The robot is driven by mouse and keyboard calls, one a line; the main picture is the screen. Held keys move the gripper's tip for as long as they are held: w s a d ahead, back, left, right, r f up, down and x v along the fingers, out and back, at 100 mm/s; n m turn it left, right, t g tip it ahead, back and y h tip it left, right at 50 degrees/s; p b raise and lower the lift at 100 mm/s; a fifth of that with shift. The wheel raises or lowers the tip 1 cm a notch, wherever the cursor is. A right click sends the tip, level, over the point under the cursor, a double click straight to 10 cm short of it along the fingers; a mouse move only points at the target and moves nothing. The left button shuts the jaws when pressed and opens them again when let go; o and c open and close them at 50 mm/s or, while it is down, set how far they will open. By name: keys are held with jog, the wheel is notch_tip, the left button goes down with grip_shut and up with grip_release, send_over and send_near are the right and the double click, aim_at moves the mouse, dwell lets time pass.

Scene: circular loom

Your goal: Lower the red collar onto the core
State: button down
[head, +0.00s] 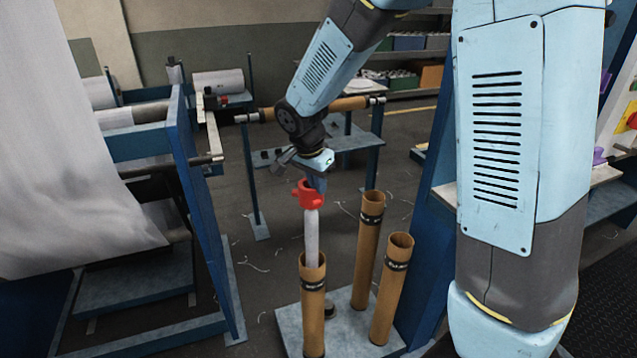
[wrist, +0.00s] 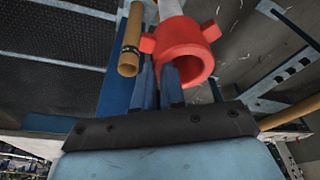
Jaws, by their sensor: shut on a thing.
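The red collar (head: 310,194), a ring with stubby lugs, is above the front-left brown cardboard core (head: 313,300). A pale grey shaft (head: 312,238) runs from under the collar down to the core's open top; its lower end is hidden inside. The collar is clearly apart from the core's rim. My gripper (head: 317,182) is above the collar and shut on it. In the wrist view the collar (wrist: 186,62) is large, beside my gripper's blue fingers (wrist: 158,88), with its open bore facing the camera. The exact finger contact is partly hidden.
Two more brown cores, one behind (head: 367,240) and one at right (head: 391,290), stand close by on the grey base plate (head: 350,335). A blue frame (head: 195,200) with white fabric stands at left. A blue post (head: 430,220) rises to the right.

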aim_at(317, 205)
jog(key=shift+f, duration=1.1)
jog(key=shift+f, duration=2.4)
jog(key=shift+f, duration=0.1)
jog(key=shift+r, duration=0.25)
dwell(0.9)
jog(key=shift+f, duration=0.1)
jog(key=shift+r, duration=0.2)
jog(key=shift+f, duration=0.15)
dwell(0.5)
jog(key=c, duration=1.7)
grip_release()
jog(key=shift+f, duration=0.1)
jog(key=o, duration=0.6)
jog(key=shift+c, duration=0.2)
